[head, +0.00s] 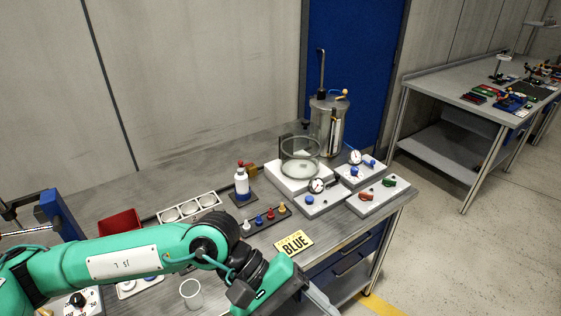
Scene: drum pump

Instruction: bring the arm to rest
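My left arm comes in from the left, low across the front of the workbench (130,181). Its gripper (272,287) is at the bottom of the view, near the bench's front edge and in front of the yellow "BLUE" card (294,243). Its fingertips are not clearly visible, so I cannot tell whether it is open or shut. Nothing is visibly held. My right gripper is not in view. The drum pump (328,122), a metal drum with a tall pipe and a yellow handle, stands upright at the back right of the bench.
A glass vessel (300,158) stands before the pump, beside control boxes (378,196).

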